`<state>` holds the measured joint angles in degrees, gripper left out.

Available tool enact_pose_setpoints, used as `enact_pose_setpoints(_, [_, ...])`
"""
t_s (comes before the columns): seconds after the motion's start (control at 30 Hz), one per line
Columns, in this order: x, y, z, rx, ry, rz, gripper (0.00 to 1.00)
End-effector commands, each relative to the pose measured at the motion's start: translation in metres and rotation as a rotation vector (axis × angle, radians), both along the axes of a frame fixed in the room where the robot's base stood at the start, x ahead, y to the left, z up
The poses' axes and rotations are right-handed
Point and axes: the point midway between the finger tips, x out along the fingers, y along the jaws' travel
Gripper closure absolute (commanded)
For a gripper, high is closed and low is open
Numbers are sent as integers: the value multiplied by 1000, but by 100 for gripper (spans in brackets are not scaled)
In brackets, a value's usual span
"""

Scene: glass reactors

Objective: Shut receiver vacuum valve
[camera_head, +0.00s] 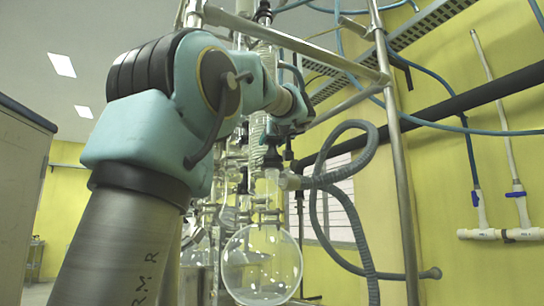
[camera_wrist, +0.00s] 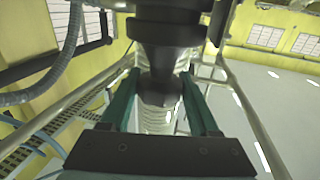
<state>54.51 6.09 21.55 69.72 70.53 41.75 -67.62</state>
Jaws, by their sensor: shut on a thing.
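In the wrist view, the two teal fingers of my gripper (camera_wrist: 161,103) stand on either side of a dark knob-like part (camera_wrist: 160,88), and the gripper is shut on it. I take this part to be the receiver vacuum valve handle; its setting cannot be read. A wide black fitting (camera_wrist: 168,28) lies just beyond it, and clear ribbed glass shows behind. In the head view my arm reaches to the glassware, and the fingertips are hidden. The round glass receiver flask (camera_head: 262,265) hangs below a black fitting (camera_head: 272,158).
A grey corrugated hose (camera_head: 370,235) loops right of the flask. A steel frame post (camera_head: 400,170) stands close to my arm's right. Blue tubes (camera_head: 440,80) and white wall pipes (camera_head: 495,234) run along the yellow wall. A grey cabinet (camera_head: 22,190) stands at left.

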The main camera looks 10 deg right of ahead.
Motion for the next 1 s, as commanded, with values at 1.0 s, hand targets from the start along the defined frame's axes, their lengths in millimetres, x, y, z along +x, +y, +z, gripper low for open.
enact_pose_setpoints(1.0, [4, -4, 3, 10, 13, -455, 94])
